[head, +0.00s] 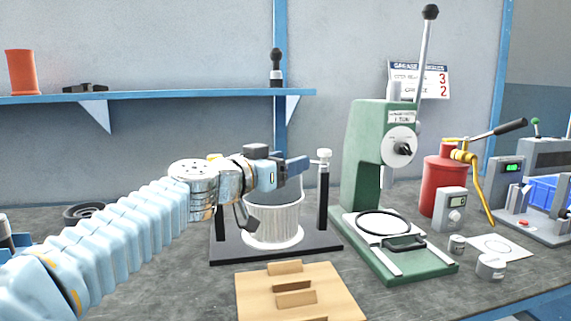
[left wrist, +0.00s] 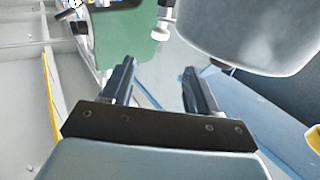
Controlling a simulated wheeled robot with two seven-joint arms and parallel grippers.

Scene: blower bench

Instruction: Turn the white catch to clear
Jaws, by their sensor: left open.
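The white catch (head: 323,156) sits on top of the right black post of a dark stand (head: 325,243). A pale ribbed cylinder (head: 273,224) stands between the posts. My left gripper (head: 298,168) is open and empty, above the cylinder and just left of the catch. In the left wrist view, the open fingers (left wrist: 159,70) point toward a small white part (left wrist: 160,32) that looks like the catch, with a gap before it. The large pale round body (left wrist: 250,30) there looks like the cylinder. My left arm and gripper hide the left post's top. My right gripper is not in view.
A green press (head: 368,150) with a tall lever stands right of the stand. A stepped wooden block (head: 255,292) lies in front. A red canister (head: 440,185), a grey gauge box (head: 449,210) and small metal parts are farther right. A blue shelf (head: 180,97) runs behind.

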